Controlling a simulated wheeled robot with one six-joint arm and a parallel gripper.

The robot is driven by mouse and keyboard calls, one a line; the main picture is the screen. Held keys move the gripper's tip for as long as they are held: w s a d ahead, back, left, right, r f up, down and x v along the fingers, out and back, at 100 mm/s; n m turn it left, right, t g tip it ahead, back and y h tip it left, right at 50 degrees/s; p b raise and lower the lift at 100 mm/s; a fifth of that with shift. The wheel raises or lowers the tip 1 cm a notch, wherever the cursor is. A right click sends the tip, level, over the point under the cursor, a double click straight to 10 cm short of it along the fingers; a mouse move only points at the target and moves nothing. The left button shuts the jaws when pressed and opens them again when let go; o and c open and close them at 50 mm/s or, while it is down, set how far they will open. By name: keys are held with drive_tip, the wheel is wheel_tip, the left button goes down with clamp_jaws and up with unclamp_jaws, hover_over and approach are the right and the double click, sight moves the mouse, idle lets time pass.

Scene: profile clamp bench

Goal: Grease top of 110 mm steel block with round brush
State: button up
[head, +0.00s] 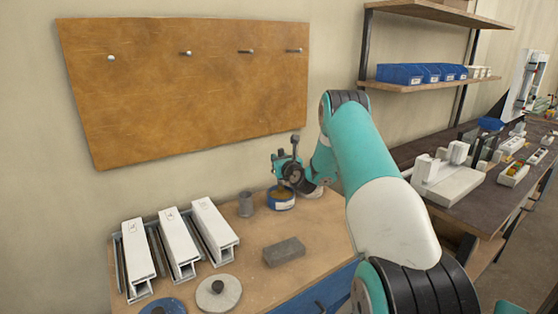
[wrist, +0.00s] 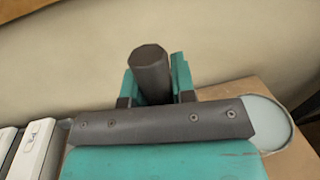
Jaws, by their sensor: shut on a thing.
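A grey steel block (head: 284,252) lies flat on the wooden bench, with its top bare to view. My gripper (head: 286,170) is above and behind it, over a blue tin (head: 281,203) with brownish-yellow contents. In the wrist view my gripper (wrist: 150,95) is shut on a dark, faceted upright handle (wrist: 150,72), which I take to be the round brush. The handle's top (head: 295,143) rises above the gripper in the head view. The brush's lower end is hidden, so I cannot tell whether it touches the tin's contents.
A grey cup (head: 245,204) stands left of the tin. White profiles (head: 178,243) lie in racks at the left. A pale disc with a black knob (head: 218,293) is at the front. A pegboard (head: 190,85) hangs behind. Bench around the block is clear.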

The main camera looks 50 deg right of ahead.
drive_tip(key=shift+r+p, duration=2)
drive_tip(key=shift+r, duration=0.65)
